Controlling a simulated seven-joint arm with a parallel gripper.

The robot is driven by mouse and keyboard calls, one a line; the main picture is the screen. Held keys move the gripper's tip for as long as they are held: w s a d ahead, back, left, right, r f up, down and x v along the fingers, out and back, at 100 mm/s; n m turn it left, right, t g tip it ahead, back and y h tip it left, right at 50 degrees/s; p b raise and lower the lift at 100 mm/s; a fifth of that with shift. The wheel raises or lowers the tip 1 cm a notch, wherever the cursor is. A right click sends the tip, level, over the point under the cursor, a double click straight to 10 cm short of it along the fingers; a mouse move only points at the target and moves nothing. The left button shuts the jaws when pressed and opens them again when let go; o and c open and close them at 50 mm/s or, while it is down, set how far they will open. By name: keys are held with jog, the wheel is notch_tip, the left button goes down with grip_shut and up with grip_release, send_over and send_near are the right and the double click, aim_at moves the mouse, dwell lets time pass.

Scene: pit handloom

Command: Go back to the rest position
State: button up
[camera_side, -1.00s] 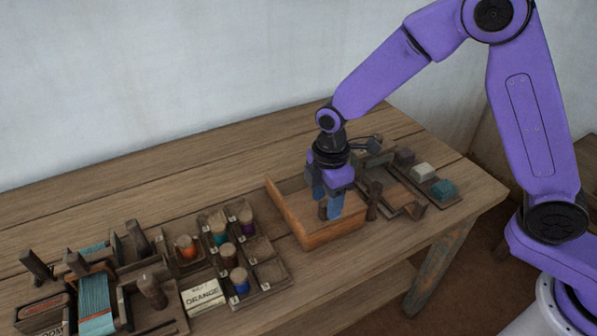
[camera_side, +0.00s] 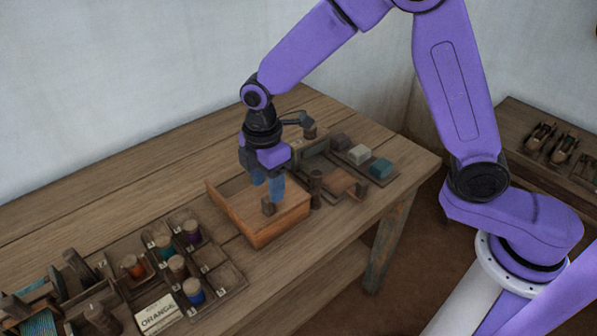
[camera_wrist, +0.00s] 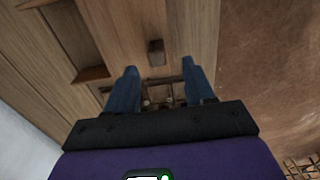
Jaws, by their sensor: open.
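My gripper (camera_side: 267,190) is open and points down over the wooden box (camera_side: 232,222) on the table. In the wrist view, my two blue fingers (camera_wrist: 162,88) stand apart with nothing held between them. I cannot tell the exact height of my fingertips above the box.
A rack of coloured spools (camera_side: 193,232) and a card reading ORANGE (camera_side: 157,313) lie left of the box. A dark upright post (camera_side: 315,188) and a tray with coloured blocks (camera_side: 381,169) stand at its right. Air above the table is mostly free.

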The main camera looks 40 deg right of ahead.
jog(key=shift+s+d+r, duration=0.2)
jog(key=shift+s+r, duration=0.15)
jog(key=s+d+r+m, duration=0.2)
jog(key=s+d+r, duration=0.1)
jog(key=s+d, duration=0.6)
jog(key=s+d+r+m, duration=0.3)
jog(key=s+d, duration=0.6)
jog(key=s, duration=0.7)
jog(key=shift+s+d+r, duration=0.15)
jog(key=shift+r, duration=0.35)
jog(key=shift+o, duration=0.3)
dwell(1.3)
